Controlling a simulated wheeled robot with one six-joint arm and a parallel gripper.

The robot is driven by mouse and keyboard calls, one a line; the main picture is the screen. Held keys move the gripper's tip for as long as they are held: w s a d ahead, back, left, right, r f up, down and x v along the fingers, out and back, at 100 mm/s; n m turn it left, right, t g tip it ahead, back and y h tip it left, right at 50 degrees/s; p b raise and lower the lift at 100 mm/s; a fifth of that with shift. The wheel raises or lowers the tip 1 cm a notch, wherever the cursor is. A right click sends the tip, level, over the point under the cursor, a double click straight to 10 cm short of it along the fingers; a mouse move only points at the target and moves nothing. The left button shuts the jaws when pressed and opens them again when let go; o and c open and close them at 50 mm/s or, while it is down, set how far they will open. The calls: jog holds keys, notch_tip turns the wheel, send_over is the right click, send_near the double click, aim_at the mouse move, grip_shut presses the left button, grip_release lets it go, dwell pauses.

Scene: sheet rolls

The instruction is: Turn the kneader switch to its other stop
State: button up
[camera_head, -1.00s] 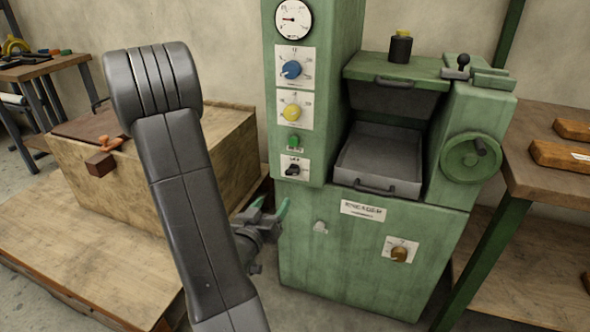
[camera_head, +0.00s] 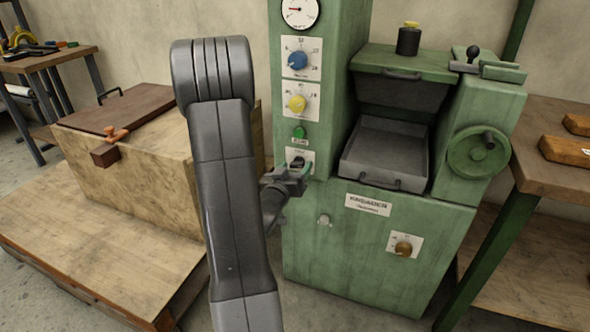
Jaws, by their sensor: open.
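The green machine (camera_head: 380,220) carries a plate reading KNEADER (camera_head: 368,204). A small white-plated switch (camera_head: 308,154) sits at the bottom of its left column, under a green button (camera_head: 299,132). The switch's dark knob is mostly hidden by my gripper, and its label is not readable. My gripper (camera_head: 298,169) is open, with its fingertips in front of this switch. I cannot tell whether they touch the knob. A brown knob (camera_head: 403,248) on a white dial plate is on the lower front, to the right of my gripper and apart from it.
A blue knob (camera_head: 298,60), a yellow knob (camera_head: 297,103) and a gauge (camera_head: 300,11) are higher on the column. A grey tray (camera_head: 385,150) and a handwheel (camera_head: 478,153) are to the right. A wooden chest (camera_head: 150,180) stands left of my arm.

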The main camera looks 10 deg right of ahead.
jog(key=shift+w+d, duration=0.15)
jog(key=shift+c, duration=0.2)
jog(key=c, duration=0.9)
jog(key=shift+f+m+b, duration=0.25)
jog(key=shift+m+b, duration=0.35)
jog(key=shift+b, duration=0.3)
jog(key=shift+c, duration=0.2)
jog(key=shift+m+b, duration=0.7)
jog(key=shift+r+m, duration=0.2)
jog(key=shift+m, duration=0.1)
jog(key=o, duration=1)
